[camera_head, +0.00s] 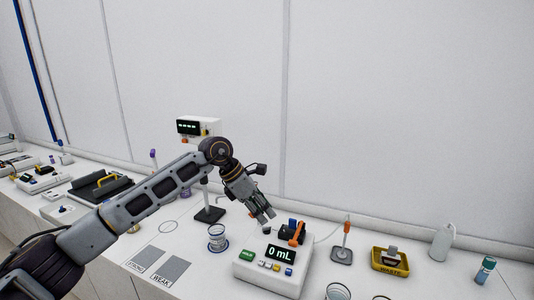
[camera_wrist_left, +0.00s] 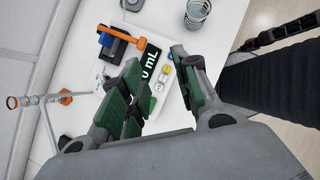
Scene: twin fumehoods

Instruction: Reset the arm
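My left arm comes in from the left in the head view, and my left gripper (camera_head: 262,212) hangs fingers-down above the bench, just behind and left of the white dosing device with a "0 mL" display (camera_head: 282,254). In the left wrist view my left gripper (camera_wrist_left: 160,85) has its green-padded fingers apart, with nothing between them. The device's display (camera_wrist_left: 150,62) shows beyond the fingers. My right gripper is not in view.
A glass beaker (camera_head: 217,238) stands left of the device. An orange-handled stand (camera_head: 343,248), a yellow waste tray (camera_head: 390,262), a white bottle (camera_head: 442,241) and a capped vial (camera_head: 485,270) stand to the right. A display stand (camera_head: 209,214) is behind the arm.

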